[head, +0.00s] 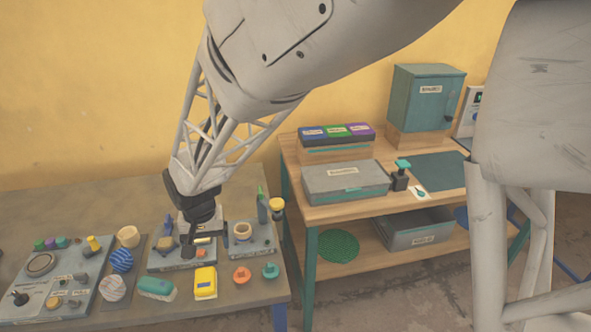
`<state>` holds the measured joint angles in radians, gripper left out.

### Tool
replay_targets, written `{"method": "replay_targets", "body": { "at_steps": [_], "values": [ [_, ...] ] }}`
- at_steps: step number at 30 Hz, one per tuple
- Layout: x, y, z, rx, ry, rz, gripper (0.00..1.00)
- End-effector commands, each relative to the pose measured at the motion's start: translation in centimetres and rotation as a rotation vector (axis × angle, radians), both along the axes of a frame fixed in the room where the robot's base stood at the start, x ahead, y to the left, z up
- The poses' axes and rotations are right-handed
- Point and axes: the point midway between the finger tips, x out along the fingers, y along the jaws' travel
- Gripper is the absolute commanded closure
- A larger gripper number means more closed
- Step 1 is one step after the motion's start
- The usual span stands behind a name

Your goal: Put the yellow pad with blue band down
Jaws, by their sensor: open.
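A yellow pad (205,281) lies on the front part of the grey table, in front of a grey plate-like device (180,262). Its blue band is too small to make out for certain. My gripper (204,246) is open over the grey device, behind the yellow pad and apart from it. Nothing shows held between the fingers. The fingers partly hide the top of the device and the small pieces on it.
A green pad (156,287) lies left of the yellow pad; orange (242,275) and teal (270,271) knobs lie right. A wooden bench (292,152) stands right.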

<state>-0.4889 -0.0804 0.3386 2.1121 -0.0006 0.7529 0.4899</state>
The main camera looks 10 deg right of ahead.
Motion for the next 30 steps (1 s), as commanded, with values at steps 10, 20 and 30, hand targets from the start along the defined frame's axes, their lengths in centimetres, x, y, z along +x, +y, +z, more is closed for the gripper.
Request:
{"method": "replay_targets", "body": {
  "at_steps": [10, 20, 30],
  "values": [
    [-3.1, -9.1, 6.7, 0.017, -0.057, -0.010, 0.16],
    [-8.3, -17.1, 11.4, 0.019, -0.112, -0.016, 0.16],
    [-15.1, -23.6, 14.5, 0.006, -0.170, -0.021, 0.16]
  ]
}}
